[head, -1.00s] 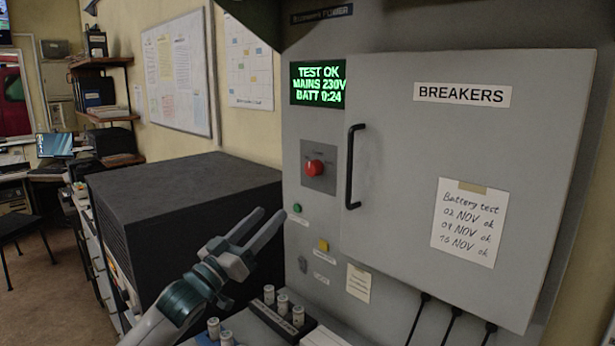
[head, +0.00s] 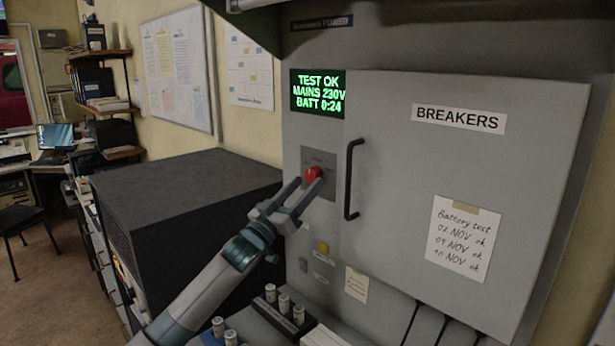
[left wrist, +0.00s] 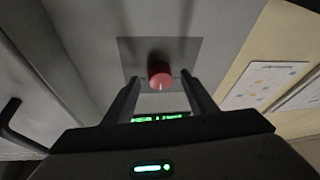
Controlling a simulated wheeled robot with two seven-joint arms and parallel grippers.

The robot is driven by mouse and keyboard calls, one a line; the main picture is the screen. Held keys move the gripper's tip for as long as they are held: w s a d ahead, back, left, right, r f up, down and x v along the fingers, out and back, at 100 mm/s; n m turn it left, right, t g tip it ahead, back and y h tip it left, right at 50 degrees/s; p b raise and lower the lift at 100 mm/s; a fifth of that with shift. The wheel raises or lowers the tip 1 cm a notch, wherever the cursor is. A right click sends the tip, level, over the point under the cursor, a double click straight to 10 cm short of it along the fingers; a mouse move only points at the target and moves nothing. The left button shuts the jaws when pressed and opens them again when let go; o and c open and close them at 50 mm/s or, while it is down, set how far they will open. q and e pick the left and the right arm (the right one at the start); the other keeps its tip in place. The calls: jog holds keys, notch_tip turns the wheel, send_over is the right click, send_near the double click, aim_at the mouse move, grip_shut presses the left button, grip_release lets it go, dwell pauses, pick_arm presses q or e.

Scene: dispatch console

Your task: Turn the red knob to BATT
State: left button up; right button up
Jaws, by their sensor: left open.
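The red knob (head: 313,174) sits on a small grey plate (head: 330,187) on the cabinet's front, below the green display (head: 317,90). The display reads TEST OK, MAINS 230V, BATT 0:24. My left gripper (head: 306,188) is open, its fingertips at the knob in the head view. In the left wrist view the red knob (left wrist: 160,75) shows between and beyond the two open fingers (left wrist: 159,90), with a pale mark on its face. I cannot tell whether a finger touches it. The plate's lettering is too small to read. My right gripper is not in view.
A breaker door (head: 400,170) with a black handle (head: 352,180) is right of the knob. A yellow button (head: 323,248) is below. A large black box (head: 180,200) stands at the left. Several small cylinders (head: 284,303) stand on the lower ledge.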

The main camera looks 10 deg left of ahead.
pick_arm(q)
jog(key=shift+x, duration=0.9)
jog(key=shift+c, duration=0.4)
jog(key=c, duration=1)
